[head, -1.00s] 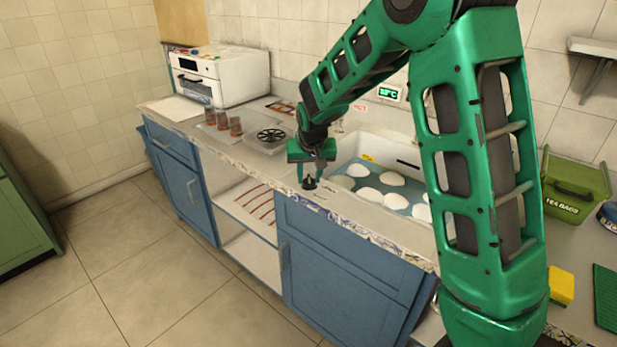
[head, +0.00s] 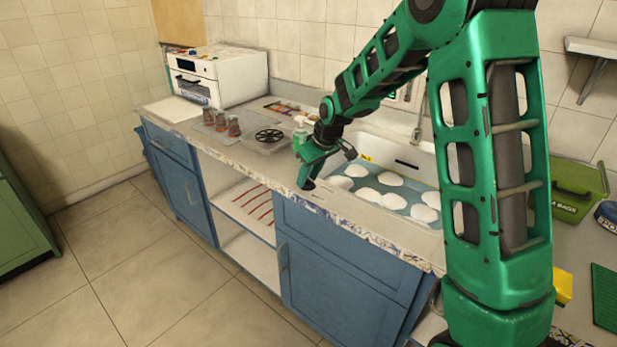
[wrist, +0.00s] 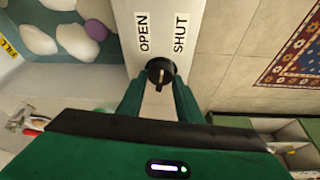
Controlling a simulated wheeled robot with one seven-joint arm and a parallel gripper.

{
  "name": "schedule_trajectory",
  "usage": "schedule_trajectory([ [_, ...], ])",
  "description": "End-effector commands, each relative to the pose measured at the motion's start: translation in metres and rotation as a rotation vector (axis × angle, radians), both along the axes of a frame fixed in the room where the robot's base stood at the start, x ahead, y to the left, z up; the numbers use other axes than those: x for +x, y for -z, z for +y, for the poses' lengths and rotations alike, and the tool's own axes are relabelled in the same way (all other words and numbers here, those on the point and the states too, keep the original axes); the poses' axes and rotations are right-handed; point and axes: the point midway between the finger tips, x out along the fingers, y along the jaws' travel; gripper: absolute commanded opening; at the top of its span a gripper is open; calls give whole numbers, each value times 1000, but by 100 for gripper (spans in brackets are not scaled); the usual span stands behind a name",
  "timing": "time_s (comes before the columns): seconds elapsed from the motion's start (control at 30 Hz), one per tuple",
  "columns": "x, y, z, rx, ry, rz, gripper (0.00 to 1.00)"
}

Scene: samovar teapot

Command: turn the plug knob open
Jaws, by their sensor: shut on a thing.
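The plug knob (wrist: 160,68) is a small round black knob with a pale line across it. It sits on a white strip in the wrist view, just below the printed labels OPEN (wrist: 143,33) and SHUT (wrist: 179,33). The pale line runs roughly up and down in the picture, and I cannot tell which label it marks. My gripper (wrist: 158,84) is shut on the knob, with one finger at each side. In the head view my gripper (head: 307,182) is at the counter's front edge beside the sink, and the knob is hard to make out there.
Glasses (head: 221,122) and a white oven (head: 220,77) stand farther left. A green tea bag box (head: 574,190) is at the right.

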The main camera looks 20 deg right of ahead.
Motion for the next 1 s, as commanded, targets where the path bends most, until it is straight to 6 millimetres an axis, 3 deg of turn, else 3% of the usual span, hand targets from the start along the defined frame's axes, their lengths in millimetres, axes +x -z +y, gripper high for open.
schedule_trajectory([
  [0.6, 5, 1, -9, -4, -567, 0, 10],
  [1.0, 8, 0, -11, -7, -831, -2, 10],
])
